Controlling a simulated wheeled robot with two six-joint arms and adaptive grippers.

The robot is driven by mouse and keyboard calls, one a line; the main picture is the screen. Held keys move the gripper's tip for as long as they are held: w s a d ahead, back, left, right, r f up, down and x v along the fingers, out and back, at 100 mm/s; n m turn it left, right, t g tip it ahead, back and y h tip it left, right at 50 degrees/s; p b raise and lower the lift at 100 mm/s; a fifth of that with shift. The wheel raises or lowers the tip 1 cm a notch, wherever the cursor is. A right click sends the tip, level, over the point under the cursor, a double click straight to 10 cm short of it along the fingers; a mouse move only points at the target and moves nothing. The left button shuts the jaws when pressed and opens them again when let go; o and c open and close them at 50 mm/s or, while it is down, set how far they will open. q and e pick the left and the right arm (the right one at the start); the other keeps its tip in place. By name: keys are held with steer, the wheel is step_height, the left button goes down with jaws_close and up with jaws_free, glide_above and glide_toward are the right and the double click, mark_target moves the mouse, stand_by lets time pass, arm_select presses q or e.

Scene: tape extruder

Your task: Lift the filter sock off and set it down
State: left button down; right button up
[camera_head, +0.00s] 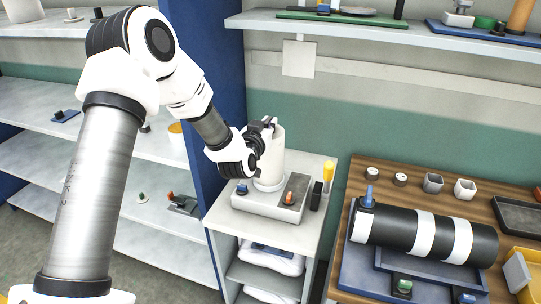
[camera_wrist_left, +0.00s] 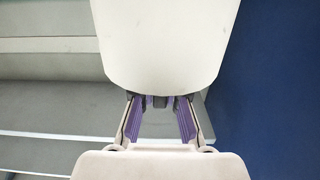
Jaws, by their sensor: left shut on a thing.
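The filter sock (camera_head: 274,158) is a white upright cylinder above a grey base unit (camera_head: 250,201) on a small stand. A pale ring (camera_head: 268,184) shows at its foot; I cannot tell whether the sock touches it. My left gripper (camera_head: 267,128) reaches in from the left and is shut on the sock near its top. In the left wrist view the white sock (camera_wrist_left: 165,45) fills the upper middle, and the purple-padded fingers of my left gripper (camera_wrist_left: 160,118) stand just below it. Their contact with the sock is partly hidden. My right gripper is not in view.
An orange lever (camera_head: 295,187) and a yellow-topped bottle (camera_head: 328,172) stand right of the sock. A wooden bench (camera_head: 400,192) with a black-and-white roller (camera_head: 425,232) is farther right. A blue panel (camera_head: 212,90) and grey shelves (camera_head: 150,200) lie left. A shelf (camera_head: 380,32) hangs above.

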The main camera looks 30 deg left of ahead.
arm_select(q)
steer(key=shift+r, duration=0.1)
steer(key=shift+r+p, duration=1.4)
steer(key=shift+r, duration=0.4)
steer(key=shift+f, duration=0.1)
